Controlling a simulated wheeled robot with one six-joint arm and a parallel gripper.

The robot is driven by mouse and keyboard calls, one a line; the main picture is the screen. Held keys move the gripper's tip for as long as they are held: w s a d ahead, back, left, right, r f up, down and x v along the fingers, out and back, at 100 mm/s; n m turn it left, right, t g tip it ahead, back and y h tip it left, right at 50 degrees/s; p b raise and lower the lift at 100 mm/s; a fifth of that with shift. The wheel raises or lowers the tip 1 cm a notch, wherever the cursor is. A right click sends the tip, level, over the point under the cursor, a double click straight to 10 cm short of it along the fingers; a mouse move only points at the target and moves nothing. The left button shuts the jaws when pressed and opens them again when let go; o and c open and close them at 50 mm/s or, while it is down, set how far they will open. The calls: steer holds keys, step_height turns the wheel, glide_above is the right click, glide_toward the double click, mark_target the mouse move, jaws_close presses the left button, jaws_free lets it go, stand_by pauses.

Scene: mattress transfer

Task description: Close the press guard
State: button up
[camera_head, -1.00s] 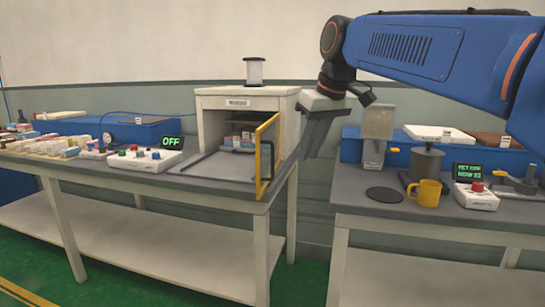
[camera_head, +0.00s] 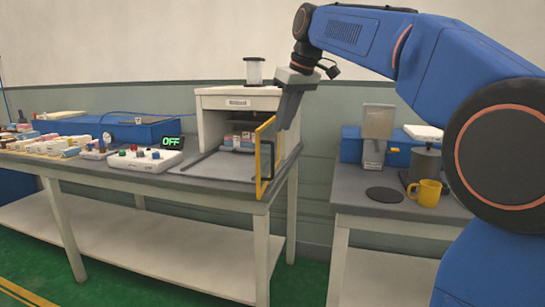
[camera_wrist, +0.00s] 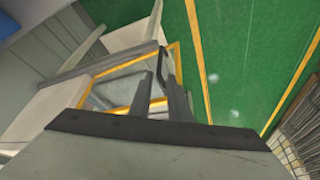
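The press (camera_head: 238,102) is a white box on the left bench with an open front. Its guard (camera_head: 257,155) is a yellow-framed clear panel, swung out from the right side of the opening toward the bench's front edge. A dark handle (camera_head: 271,160) is on the guard. My gripper (camera_head: 287,122) points down beside the press, at the upper right of the guard. In the wrist view my gripper (camera_wrist: 160,82) has its fingers apart with nothing held. The guard's yellow frame (camera_wrist: 133,63) and dark handle (camera_wrist: 161,65) appear beyond the fingertips. I see no contact with the guard.
Small boxes (camera_head: 238,142) sit inside the press, and a grey tray (camera_head: 212,167) lies before it. A yellow mug (camera_head: 425,192) is on the right bench. A gap separates the benches.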

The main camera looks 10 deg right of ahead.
glide_above(273, 175)
steer(key=f, duration=1.1)
steer(key=shift+w+f, duration=0.2)
steer(key=shift+w, duration=0.1)
steer(key=shift+c, duration=0.3)
jaws_close()
